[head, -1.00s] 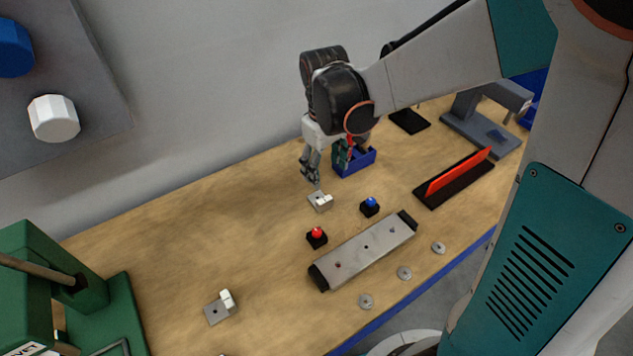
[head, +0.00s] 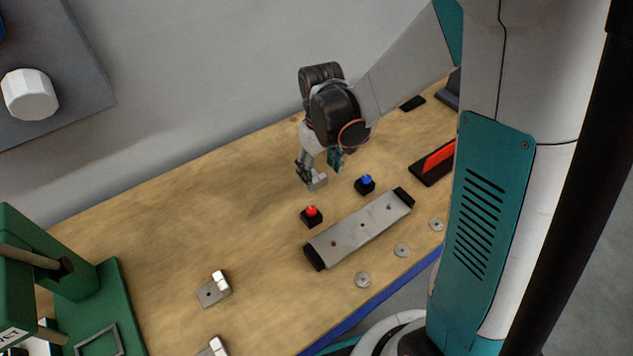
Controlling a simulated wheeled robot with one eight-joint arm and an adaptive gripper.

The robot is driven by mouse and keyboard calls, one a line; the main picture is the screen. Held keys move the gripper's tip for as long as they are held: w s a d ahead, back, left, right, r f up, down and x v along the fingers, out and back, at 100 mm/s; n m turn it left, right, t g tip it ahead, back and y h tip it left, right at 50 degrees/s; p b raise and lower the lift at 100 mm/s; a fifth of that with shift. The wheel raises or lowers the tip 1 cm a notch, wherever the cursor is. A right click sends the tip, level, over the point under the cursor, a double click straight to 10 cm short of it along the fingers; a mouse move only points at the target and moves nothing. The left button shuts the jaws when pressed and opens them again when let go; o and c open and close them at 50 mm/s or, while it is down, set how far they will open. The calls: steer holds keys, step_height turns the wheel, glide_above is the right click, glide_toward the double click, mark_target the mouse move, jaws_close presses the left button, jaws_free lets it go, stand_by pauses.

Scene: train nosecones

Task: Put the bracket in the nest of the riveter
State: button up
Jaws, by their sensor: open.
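A second bracket (head: 212,292) lies to the left, nearer the riveter. A third (head: 212,349) is cut off by the bottom edge. The green riveter (head: 75,270) stands at the far left, partly out of view. A square frame on its base, seemingly the nest (head: 98,340), looks empty.
A red button (head: 311,215) and a blue button (head: 365,183) stand near my gripper. A grey plate with black ends (head: 360,228) and several washers (head: 402,250) lie in front. A red strip on a black base (head: 437,159) is right. Bench between riveter and gripper is mostly clear.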

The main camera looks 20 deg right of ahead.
mark_target(320, 180)
step_height(320, 180, down, 4)
steer(key=shift+w+f+b, duration=0.1)
steer(key=shift+w+b, duration=0.05)
steer(key=shift+b, duration=0.55)
steer(key=shift+c, duration=0.3)
steer(key=c, duration=1.2)
steer(key=shift+r, duration=0.25)
step_height(320, 180, up, 19)
steer(key=p, duration=0.6)
steer(key=w+d+f+m+b, duration=0.1)
steer(key=w+f, duration=0.1)
steer(key=f, duration=0.2)
steer(key=w+d+f+m+b, duration=0.1)
steer(key=w+f+b, duration=0.1)
steer(key=w+f, duration=0.1)
steer(key=w+d+f+m+b, duration=0.1)
steer(key=w+f, duration=0.2)
steer(key=f, duration=0.2)
steer(key=shift+w+f+m+b, duration=0.1)
steer(key=shift+m+b, duration=0.2)
